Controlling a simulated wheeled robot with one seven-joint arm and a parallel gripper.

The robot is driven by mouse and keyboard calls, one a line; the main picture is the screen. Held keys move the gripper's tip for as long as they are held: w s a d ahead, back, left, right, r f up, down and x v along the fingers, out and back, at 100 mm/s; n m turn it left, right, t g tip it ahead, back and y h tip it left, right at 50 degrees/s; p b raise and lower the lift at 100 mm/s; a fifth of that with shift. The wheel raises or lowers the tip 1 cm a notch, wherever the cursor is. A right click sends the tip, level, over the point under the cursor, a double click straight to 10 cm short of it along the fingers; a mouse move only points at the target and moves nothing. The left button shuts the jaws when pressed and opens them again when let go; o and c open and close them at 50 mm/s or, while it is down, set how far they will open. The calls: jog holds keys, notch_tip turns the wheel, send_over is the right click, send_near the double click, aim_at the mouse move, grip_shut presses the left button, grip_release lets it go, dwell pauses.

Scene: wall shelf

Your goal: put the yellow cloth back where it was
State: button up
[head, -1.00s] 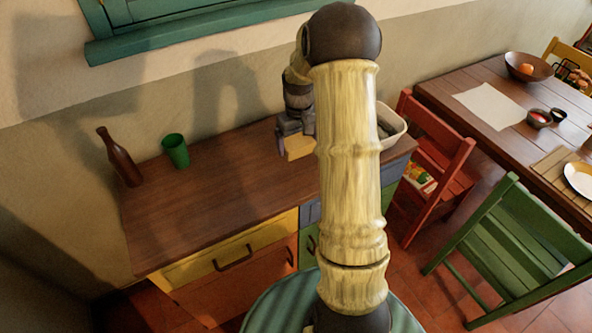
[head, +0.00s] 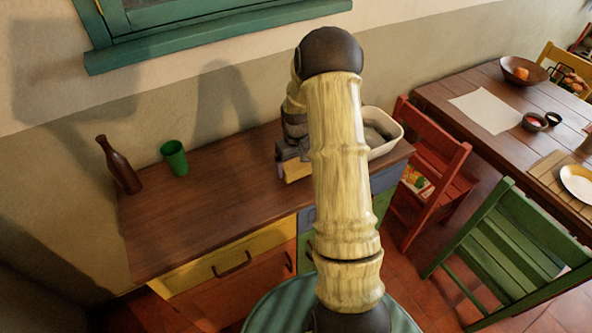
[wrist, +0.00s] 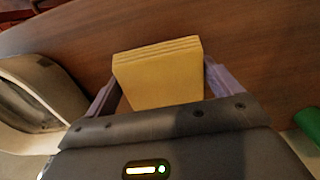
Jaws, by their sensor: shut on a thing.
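The yellow cloth (wrist: 160,80) is a folded, layered block. It sits between the two fingers of my gripper (wrist: 160,88) in the wrist view, and both fingers are closed against its sides. In the head view the yellow cloth (head: 297,170) shows just left of my arm, low over the wooden counter (head: 215,205). My gripper (head: 290,163) is partly hidden by my arm there. I cannot tell whether the cloth touches the counter.
A white basin (head: 393,142) is just right of my arm on the counter; it also shows in the wrist view (wrist: 38,88). A green cup (head: 174,158) and a brown bottle (head: 119,165) stand at the left. The counter's middle is clear. A red chair (head: 435,150) stands at the right.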

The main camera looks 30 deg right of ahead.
aim_at(296, 171)
jog(key=shift+f, duration=1.6)
jog(key=shift+f, duration=0.15)
jog(key=o, duration=0.7)
notch_tip(296, 171, up, 12)
jog(key=shift+r+b, duration=0.2)
jog(key=shift+b, duration=0.2)
jog(key=shift+a, duration=0.1)
